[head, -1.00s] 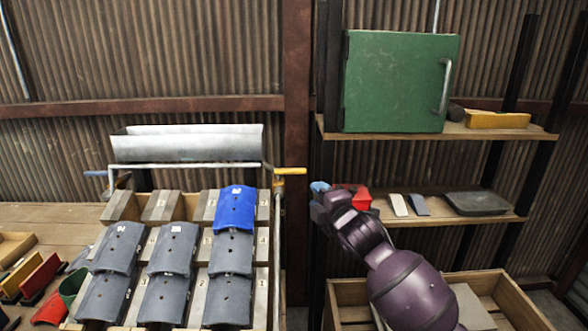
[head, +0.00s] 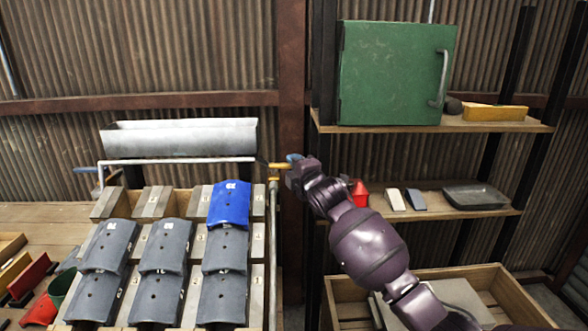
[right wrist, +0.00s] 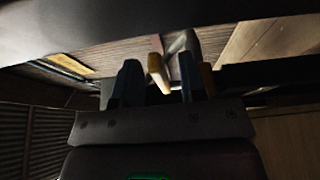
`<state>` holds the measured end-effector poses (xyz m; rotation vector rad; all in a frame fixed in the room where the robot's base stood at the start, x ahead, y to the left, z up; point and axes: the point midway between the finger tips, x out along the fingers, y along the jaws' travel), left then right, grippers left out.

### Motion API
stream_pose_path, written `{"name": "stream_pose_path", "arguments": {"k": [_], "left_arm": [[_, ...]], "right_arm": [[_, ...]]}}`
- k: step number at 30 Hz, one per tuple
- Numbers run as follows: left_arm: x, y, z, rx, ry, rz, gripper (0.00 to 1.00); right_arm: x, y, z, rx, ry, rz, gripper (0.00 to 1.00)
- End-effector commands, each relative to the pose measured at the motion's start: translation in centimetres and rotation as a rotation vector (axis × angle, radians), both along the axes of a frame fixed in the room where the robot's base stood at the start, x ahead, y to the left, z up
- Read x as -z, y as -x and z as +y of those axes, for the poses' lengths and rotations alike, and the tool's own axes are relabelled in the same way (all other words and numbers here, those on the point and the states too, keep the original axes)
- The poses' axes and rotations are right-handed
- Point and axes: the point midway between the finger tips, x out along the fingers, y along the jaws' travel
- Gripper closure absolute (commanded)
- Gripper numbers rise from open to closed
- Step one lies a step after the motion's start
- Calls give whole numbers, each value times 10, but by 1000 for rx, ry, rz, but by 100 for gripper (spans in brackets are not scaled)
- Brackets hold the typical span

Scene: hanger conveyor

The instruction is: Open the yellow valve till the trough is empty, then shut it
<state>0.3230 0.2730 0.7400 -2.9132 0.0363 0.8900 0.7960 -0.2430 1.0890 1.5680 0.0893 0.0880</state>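The yellow valve (head: 278,166) sits at the right end of the pipe below the grey metal trough (head: 180,140). Whether the trough holds water cannot be seen. My right gripper (head: 292,160) is at the valve, coming from the right. In the right wrist view its two dark fingers (right wrist: 158,82) are apart, with a yellow handle (right wrist: 157,72) showing between them. Contact with the handle cannot be made out. My left gripper is not in view.
A blue handle (head: 85,170) is at the pipe's left end. Below is a rack with grey tiles (head: 165,245) and one blue tile (head: 230,203). Shelves on the right hold a green cabinet (head: 390,75), a red object (head: 360,193) and a dark tray (head: 475,197).

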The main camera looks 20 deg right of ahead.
Motion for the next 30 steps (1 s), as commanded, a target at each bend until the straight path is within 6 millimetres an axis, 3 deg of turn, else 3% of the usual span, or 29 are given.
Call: {"name": "stream_pose_path", "arguments": {"k": [9, 17, 30], "left_arm": [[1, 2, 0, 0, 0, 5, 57], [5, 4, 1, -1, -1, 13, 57], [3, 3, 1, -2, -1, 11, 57]], "right_arm": [[0, -2, 0, 0, -1, 0, 62], [0, -2, 0, 0, -1, 0, 100], [-2, -4, 1, -35, 5, -6, 100]]}}
